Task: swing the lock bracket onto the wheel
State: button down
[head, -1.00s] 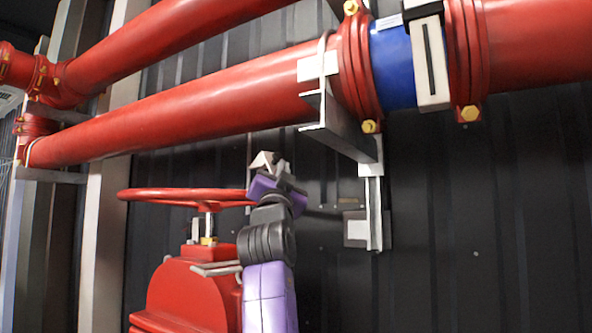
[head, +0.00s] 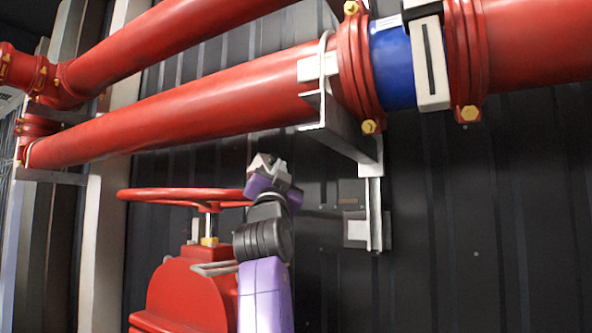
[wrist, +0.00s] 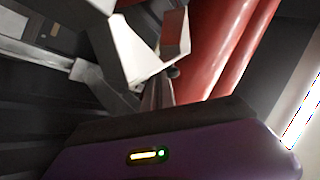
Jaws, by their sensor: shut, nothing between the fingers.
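The red handwheel (head: 165,195) lies level on its stem above the red valve body (head: 188,290), left of my arm in the head view. A pale metal bar (head: 214,268) shows beside the top of the valve body, partly behind my arm. It may be the lock bracket, but I cannot tell for sure. My gripper (head: 266,162) is shut and empty, tilted up at the wheel's right rim, which it partly hides. I cannot tell whether it touches the rim. In the wrist view the pale fingers of my gripper (wrist: 160,68) come together, with nothing between them.
A large red pipe (head: 190,108) slopes above my gripper. A grey pipe support (head: 345,135) and wall rail (head: 374,210) stand to the right. The dark ribbed wall (head: 480,220) is close behind, with open room at lower right.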

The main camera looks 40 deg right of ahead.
aim_at(272, 161)
jog(key=shift+w+r+b, duration=0.3)
jog(key=shift+w+r, duration=0.35)
jog(key=shift+w, duration=0.1)
dwell(1.2)
jog(key=shift+w+a+r, duration=0.2)
jog(key=shift+w+r, duration=0.05)
jog(key=shift+w, duration=0.2)
dwell(0.4)
jog(key=shift+w+d+f+b, duration=0.15)
jog(key=shift+w+f+b, duration=0.15)
jog(key=shift+w, duration=0.1)
jog(key=shift+f, duration=0.1)
jog(key=shift+s+f, duration=0.2)
jog(key=shift+s, duration=0.45)
jog(key=shift+s+f, duration=0.2)
jog(key=shift+s, duration=0.45)
jog(key=s+f+b, duration=0.1)
jog(key=s+f, duration=0.1)
jog(key=s, duration=0.7)
jog(key=shift+s+d+f+b, duration=0.15)
jog(key=shift+s+f+b, duration=0.15)
jog(key=shift+b, duration=0.1)
dwell(0.3)
